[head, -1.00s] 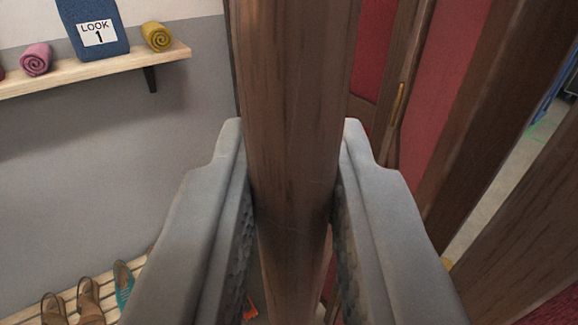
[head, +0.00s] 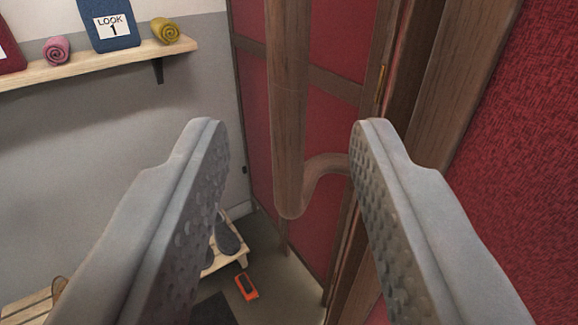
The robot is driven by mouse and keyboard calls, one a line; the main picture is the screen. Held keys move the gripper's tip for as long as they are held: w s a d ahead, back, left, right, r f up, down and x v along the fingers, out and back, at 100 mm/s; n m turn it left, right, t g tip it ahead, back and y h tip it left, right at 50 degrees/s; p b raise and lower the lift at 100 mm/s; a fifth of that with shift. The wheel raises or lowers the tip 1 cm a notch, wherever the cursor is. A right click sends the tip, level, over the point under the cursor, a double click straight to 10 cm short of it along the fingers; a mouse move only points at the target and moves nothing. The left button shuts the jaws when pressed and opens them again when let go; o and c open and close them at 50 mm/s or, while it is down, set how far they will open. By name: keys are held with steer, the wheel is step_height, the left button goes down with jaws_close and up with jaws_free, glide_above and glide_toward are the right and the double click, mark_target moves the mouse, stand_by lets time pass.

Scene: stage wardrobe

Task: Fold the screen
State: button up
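The folding screen has red panels (head: 333,135) in dark brown wooden frames. A wooden bar handle (head: 288,100) stands out from it, and its lower end curves right toward the frame. A brass-coloured hinge (head: 381,84) shows on the frame edge. Another red panel (head: 510,150) is close on the right, angled toward me. My gripper (head: 288,128) is open, with its fingers wide apart. The handle appears between the fingers in the picture, ahead of the tips, with clear gaps on both sides. The handle's upper end is out of view.
Low on the floor are a slatted rack with shoes (head: 226,240) and an orange object (head: 246,287). Grey wall fills the left.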

mark_target(292, 115)
steer(key=s, duration=0.9)
steer(key=shift+s+d, duration=0.15)
steer(key=shift+s, duration=0.25)
steer(key=shift+d, duration=0.1)
steer(key=shift+d+f+n+y, duration=0.6)
steer(key=shift+d+n+y, duration=0.7)
steer(key=shift+d+y, duration=0.7)
steer(key=shift+g, duration=0.3)
steer(key=x, duration=1.8)
steer(key=shift+a, duration=0.1)
jaws_close()
